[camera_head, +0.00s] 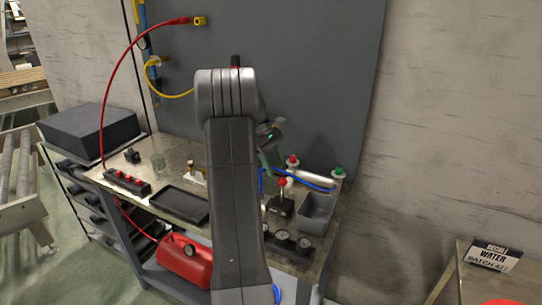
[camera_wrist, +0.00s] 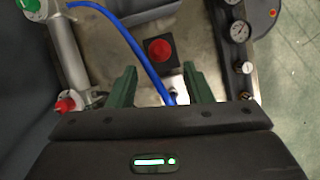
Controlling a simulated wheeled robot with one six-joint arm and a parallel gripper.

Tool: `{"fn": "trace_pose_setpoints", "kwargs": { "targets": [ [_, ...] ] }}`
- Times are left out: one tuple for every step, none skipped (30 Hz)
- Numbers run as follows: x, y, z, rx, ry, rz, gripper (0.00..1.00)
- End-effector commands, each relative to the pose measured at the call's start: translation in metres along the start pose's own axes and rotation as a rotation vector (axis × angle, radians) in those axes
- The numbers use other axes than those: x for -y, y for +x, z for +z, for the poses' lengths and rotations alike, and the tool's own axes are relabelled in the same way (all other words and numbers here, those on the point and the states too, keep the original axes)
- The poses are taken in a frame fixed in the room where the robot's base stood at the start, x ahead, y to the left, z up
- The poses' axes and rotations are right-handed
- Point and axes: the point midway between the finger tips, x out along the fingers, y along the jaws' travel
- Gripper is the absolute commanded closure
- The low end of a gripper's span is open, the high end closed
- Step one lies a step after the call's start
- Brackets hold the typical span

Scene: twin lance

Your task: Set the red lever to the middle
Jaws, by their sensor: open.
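The red lever (camera_head: 283,182) has a round red knob on a short stem above a dark block base, on the bench to the right of my arm. In the wrist view its red knob (camera_wrist: 159,49) shows from above, just beyond the fingertips and roughly centred between them. I cannot tell the lever's exact setting. My gripper (camera_wrist: 160,77) is open, with its two green fingers apart and no object held. A blue hose (camera_wrist: 138,45) crosses the gap between the fingers in that view. In the head view, my arm hides much of the gripper.
A silver cylinder (camera_head: 312,178) lies behind the lever, between a red knob (camera_head: 292,160) and a green knob (camera_head: 339,171). A grey bin (camera_head: 316,212) stands right of the lever. A gauge strip (camera_wrist: 238,42) runs along the right. A red tank (camera_head: 184,262) is left of my arm.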

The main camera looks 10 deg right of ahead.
Motion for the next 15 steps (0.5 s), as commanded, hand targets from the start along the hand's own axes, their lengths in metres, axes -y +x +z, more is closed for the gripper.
{"fn": "trace_pose_setpoints", "kwargs": {
  "targets": [
    [0.000, -0.010, -0.001, -0.003, 0.000, 0.003, 0.54],
    [0.000, -0.015, 0.000, -0.002, 0.001, 0.002, 0.54],
    [0.000, -0.020, 0.000, -0.002, 0.001, 0.002, 0.54],
    [-0.001, -0.024, 0.000, -0.001, 0.001, 0.002, 0.54],
    [0.000, -0.028, 0.000, -0.001, 0.001, 0.001, 0.54],
    [0.000, -0.031, 0.000, -0.001, 0.001, 0.001, 0.54],
    [0.000, -0.033, 0.000, -0.001, 0.001, 0.001, 0.54],
    [0.000, -0.035, 0.000, 0.000, 0.001, 0.000, 0.54],
    [0.000, -0.037, 0.000, 0.000, 0.001, 0.000, 0.54],
    [0.000, -0.037, 0.000, 0.000, 0.001, 0.000, 0.54],
    [0.000, -0.038, 0.000, 0.000, 0.001, 0.000, 0.54],
    [0.000, -0.038, 0.000, 0.000, 0.001, 0.000, 0.54],
    [0.000, -0.038, 0.000, 0.001, 0.001, 0.000, 0.54],
    [0.000, -0.038, 0.000, 0.001, 0.001, 0.000, 0.54],
    [0.000, -0.038, 0.000, 0.001, 0.001, 0.000, 0.54]
  ]
}}
